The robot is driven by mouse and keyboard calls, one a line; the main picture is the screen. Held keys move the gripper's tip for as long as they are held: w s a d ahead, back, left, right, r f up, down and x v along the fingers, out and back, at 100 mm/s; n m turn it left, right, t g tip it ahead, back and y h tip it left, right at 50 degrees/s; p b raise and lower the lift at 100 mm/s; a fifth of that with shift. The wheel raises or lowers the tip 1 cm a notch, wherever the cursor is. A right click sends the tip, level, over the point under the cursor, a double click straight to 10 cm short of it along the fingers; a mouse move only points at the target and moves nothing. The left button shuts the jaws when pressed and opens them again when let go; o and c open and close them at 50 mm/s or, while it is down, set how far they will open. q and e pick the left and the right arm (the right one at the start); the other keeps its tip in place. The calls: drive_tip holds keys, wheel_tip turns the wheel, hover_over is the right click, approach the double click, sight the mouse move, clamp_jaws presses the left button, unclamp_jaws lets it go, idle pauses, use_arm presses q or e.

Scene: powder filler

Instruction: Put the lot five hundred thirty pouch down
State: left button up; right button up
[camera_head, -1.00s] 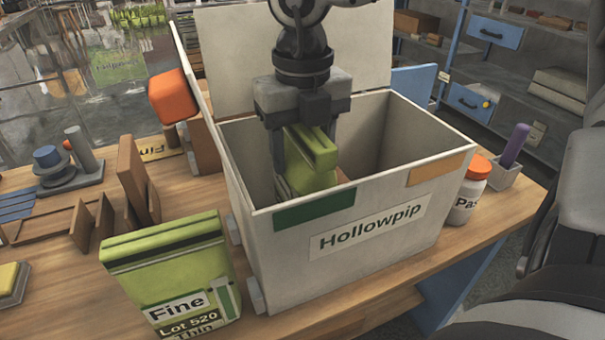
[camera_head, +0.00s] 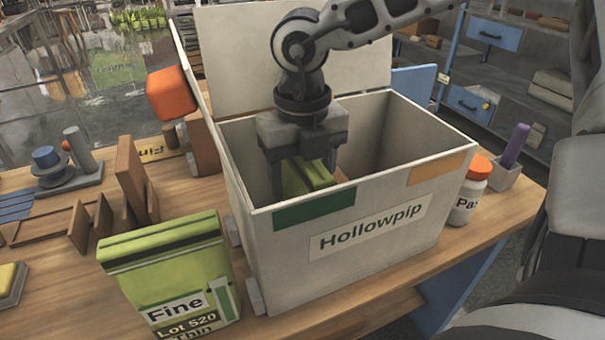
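A green pouch (camera_head: 306,178) is inside the white bin labelled Hollowpip (camera_head: 345,262), near its left end. Only the pouch's top shows over the front wall. Its label and lower part are hidden, so I cannot read its lot or see whether it touches the bin floor. My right gripper (camera_head: 304,178) reaches down into the bin from above, with its fingers on either side of the pouch's top, shut on it. My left gripper is not in view.
A green pouch marked Fine, Lot 520 (camera_head: 175,275) stands left of the bin on the wooden table (camera_head: 60,300). A jar with an orange lid (camera_head: 470,190) stands right of the bin. The bin's lid (camera_head: 235,45) stands open behind. Wooden racks (camera_head: 130,190) are left.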

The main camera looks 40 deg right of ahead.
drive_tip(key=shift+r, duration=0.1)
drive_tip(key=shift+r+p, duration=0.2)
drive_tip(key=shift+p, duration=0.2)
wheel_tip(320, 180, up, 12)
drive_tip(key=shift+f, duration=0.15)
idle(0.3)
